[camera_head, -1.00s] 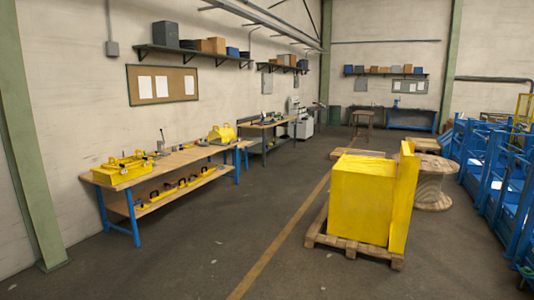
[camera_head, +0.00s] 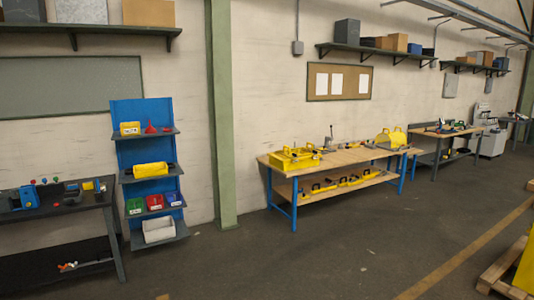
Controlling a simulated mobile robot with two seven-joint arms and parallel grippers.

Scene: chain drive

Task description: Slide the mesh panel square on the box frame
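Neither of my grippers is in the head view. I cannot make out a mesh panel or a box frame for certain at this distance. A wooden-topped workbench with blue legs (camera_head: 345,155) stands along the wall right of the middle. On its left end sits a yellow open tray-like piece (camera_head: 290,160) with small things in or on it. A yellow piece with raised handles (camera_head: 391,138) sits near its right end. Several yellow items with dark handles (camera_head: 345,181) lie on its lower shelf.
A blue shelf rack (camera_head: 144,155) and a dark table (camera_head: 65,214) stand at the left. A green pillar (camera_head: 222,125) rises beside the workbench. A wooden pallet (camera_head: 505,269) shows at the right edge. The floor (camera_head: 320,260) in front is clear.

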